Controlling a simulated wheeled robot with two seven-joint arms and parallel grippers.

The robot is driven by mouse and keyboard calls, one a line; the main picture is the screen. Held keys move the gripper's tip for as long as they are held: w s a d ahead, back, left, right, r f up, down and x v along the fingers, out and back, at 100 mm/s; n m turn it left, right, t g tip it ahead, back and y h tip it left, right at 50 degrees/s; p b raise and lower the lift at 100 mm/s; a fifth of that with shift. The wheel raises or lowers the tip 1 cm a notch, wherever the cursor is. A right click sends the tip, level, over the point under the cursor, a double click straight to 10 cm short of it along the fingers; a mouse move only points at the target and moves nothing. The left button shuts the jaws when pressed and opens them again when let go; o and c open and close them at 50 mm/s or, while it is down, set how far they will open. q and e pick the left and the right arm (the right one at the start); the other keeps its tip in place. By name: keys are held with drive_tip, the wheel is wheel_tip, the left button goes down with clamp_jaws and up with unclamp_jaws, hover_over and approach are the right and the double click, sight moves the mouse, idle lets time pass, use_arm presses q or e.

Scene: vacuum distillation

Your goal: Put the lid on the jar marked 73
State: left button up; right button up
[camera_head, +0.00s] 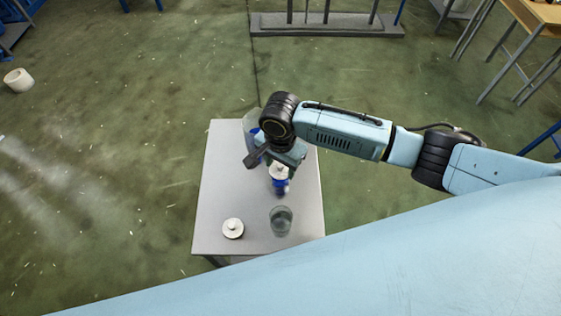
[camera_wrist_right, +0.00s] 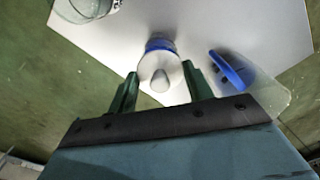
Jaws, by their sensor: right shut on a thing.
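A white lid with a knob (camera_head: 279,172) is at my right gripper (camera_head: 284,162), which is shut on it; it also shows between the fingers in the right wrist view (camera_wrist_right: 160,72). Directly below the lid is a small blue-banded jar (camera_head: 280,188); I cannot tell whether lid and jar touch. A second white lid (camera_head: 233,228) lies on the table's front left. An open clear glass jar (camera_head: 281,220) stands to its right. Another clear vessel (camera_head: 250,122) with a blue part is at the back, partly hidden by my arm. No number is legible. My left gripper is out of view.
The small grey table (camera_head: 215,180) has free room on its left side. Green floor surrounds it. A grey rack base (camera_head: 325,25) is far behind, a wooden-topped table (camera_head: 540,12) at far right, and a white cylinder (camera_head: 18,80) lies at far left.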

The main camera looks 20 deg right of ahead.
drive_tip(key=shift+p, duration=0.6)
idle(0.6)
drive_tip(key=shift+f+p, duration=0.5)
drive_tip(key=shift+p, duration=0.25)
idle(1.2)
drive_tip(key=o, duration=1.5)
drive_tip(key=shift+r+p, duration=1.4)
drive_tip(key=shift+p, duration=0.3)
drive_tip(key=shift+r+p, duration=0.75)
drive_tip(key=shift+r, duration=1.35)
